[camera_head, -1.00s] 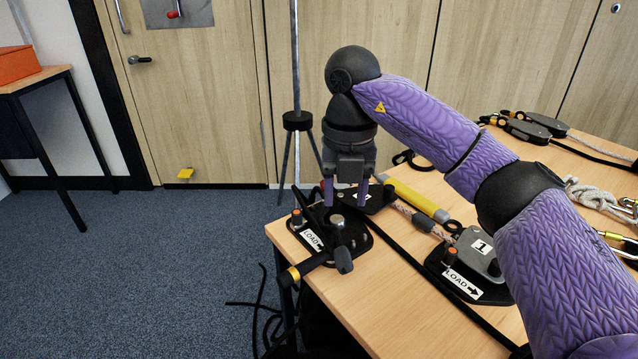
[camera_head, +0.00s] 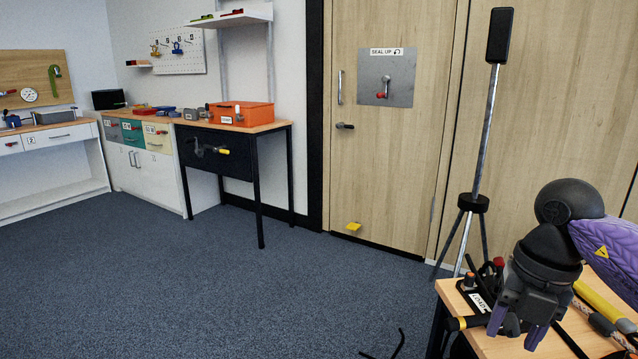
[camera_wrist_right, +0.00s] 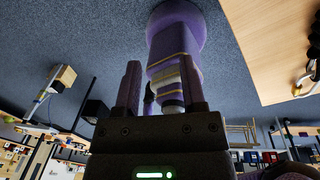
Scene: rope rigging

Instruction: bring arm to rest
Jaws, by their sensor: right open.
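My right gripper (camera_head: 517,330) is at the lower right of the head view, its purple fingers pointing down and spread apart. Nothing shows between its fingertips there. It overlaps the near-left corner of the wooden table (camera_head: 500,347) in the picture and partly hides a black rope device with a LOAD label (camera_head: 478,298). A black handle with a yellow band (camera_head: 464,322) sticks out left of the fingers. In the right wrist view the two fingers (camera_wrist_right: 160,66) stand apart, with a purple, yellow-striped body beyond them. My left gripper is not seen in the head view.
A tripod stand (camera_head: 473,203) stands behind the table. Left of it are a wooden door (camera_head: 390,160) with a SEAL UP plate (camera_head: 387,60), a yellow doorstop (camera_head: 353,227), and a side table with an orange box (camera_head: 245,113). The blue carpet (camera_head: 210,270) is largely clear.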

